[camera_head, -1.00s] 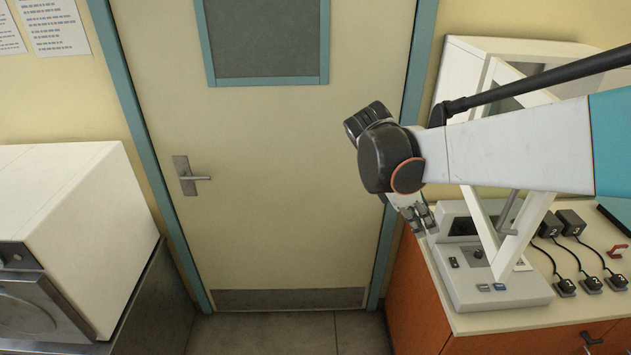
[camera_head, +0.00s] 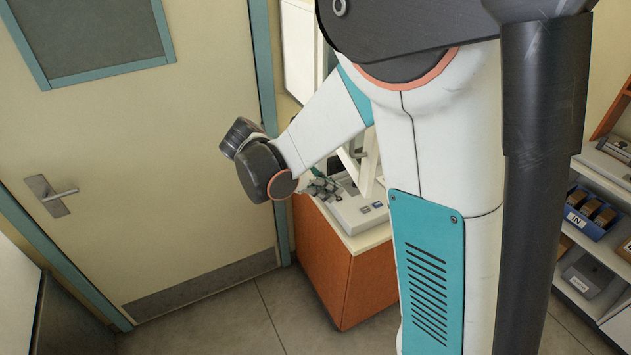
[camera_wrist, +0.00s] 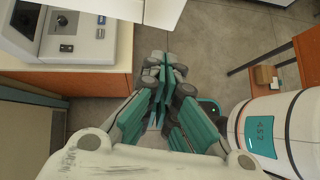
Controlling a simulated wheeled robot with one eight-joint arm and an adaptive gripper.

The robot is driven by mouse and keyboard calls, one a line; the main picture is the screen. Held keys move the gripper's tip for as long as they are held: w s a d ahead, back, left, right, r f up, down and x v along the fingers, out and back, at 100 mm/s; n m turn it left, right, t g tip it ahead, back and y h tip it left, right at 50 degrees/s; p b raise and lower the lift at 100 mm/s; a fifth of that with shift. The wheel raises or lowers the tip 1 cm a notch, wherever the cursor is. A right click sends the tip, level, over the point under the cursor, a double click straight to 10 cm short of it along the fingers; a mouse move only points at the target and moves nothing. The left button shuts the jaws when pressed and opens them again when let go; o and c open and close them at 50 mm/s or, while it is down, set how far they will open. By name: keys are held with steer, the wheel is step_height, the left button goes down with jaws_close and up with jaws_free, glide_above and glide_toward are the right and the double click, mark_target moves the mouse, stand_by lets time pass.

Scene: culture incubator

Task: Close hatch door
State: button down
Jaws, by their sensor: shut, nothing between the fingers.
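The white incubator (camera_head: 298,50) stands on the counter behind my arm, which hides most of it. The lower part of a white frame, seemingly the hatch door (camera_head: 368,165), slants out above the grey control base (camera_head: 362,210). I cannot see the whole door or its full angle. My gripper (camera_head: 325,187) is at the left of the control base, close to it in the picture. In the wrist view my gripper (camera_wrist: 166,75) is shut and empty, with the floor behind it. The control base (camera_wrist: 72,32) shows there at upper left, apart from the fingers.
A closed cream door (camera_head: 150,180) with a lever handle is at left. An orange cabinet (camera_head: 345,280) carries the counter. Shelves with a blue bin (camera_head: 592,212) stand at right. The floor (camera_head: 240,325) in front of the door is clear.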

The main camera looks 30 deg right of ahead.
steer(key=shift+s+d+f, duration=0.1)
steer(key=shift+d+f, duration=0.1)
steer(key=shift+d, duration=0.65)
steer(key=shift+s+d+f, duration=0.1)
steer(key=shift+d+f, duration=0.1)
steer(key=shift+d, duration=0.7)
steer(key=shift+s+d+f, duration=0.1)
steer(key=shift+d+f, duration=0.1)
steer(key=shift+d, duration=0.65)
steer(key=shift+d, duration=0.1)
